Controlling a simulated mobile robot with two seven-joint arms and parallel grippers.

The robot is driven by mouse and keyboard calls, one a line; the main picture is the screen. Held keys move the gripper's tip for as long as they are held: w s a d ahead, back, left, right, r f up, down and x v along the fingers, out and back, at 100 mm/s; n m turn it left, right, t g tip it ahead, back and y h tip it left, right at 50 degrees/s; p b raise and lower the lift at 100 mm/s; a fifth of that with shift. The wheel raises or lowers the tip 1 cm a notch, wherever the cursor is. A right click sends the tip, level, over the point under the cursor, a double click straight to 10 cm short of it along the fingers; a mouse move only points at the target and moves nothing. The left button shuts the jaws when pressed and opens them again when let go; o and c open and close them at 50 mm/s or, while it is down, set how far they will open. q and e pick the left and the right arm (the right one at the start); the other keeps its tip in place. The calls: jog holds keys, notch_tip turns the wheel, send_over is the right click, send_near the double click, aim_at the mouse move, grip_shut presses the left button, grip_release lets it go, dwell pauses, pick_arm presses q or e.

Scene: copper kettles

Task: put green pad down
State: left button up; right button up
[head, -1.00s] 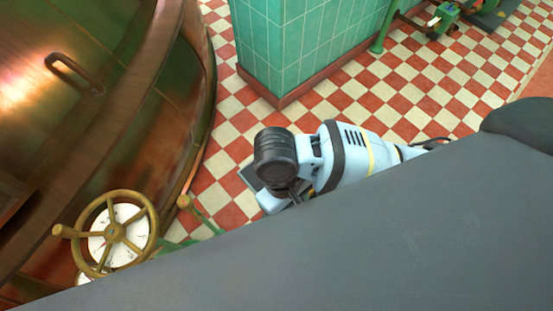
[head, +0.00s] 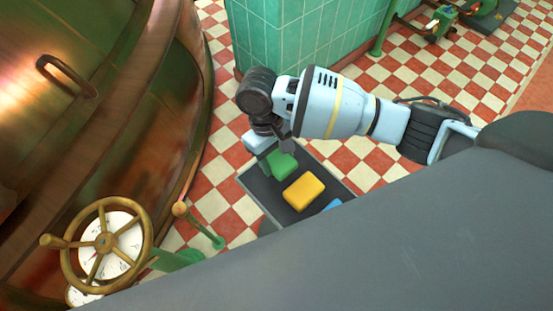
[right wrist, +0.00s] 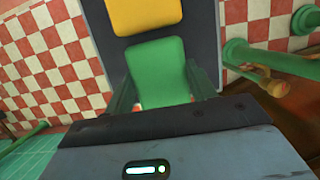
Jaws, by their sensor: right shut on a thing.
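A green pad (head: 282,164) is at the far left end of a dark tray (head: 325,172) in the head view. My right gripper (head: 268,152) is shut on it, at the pad's far left side. In the right wrist view the green pad (right wrist: 158,70) sits between the two fingers of the right gripper (right wrist: 163,92), with the dark tray behind it. I cannot tell whether the pad touches the tray or is just above it. My left gripper is not in view.
A yellow pad (head: 303,191) lies on the tray beside the green one, and part of a blue pad (head: 333,204) shows further along. A copper kettle (head: 110,120) with a brass handwheel (head: 106,241) stands left. A green tiled pillar (head: 290,38) stands behind.

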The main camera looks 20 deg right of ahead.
aim_at(277, 163)
jog(key=shift+w+d, duration=0.1)
jog(key=shift+w, duration=0.35)
notch_tip(277, 163, down, 4)
jog(key=shift+r+b, duration=0.25)
jog(key=shift+b, duration=0.35)
jog(key=shift+f, duration=0.2)
jog(key=shift+s+f, duration=0.15)
jog(key=shift+f, duration=0.05)
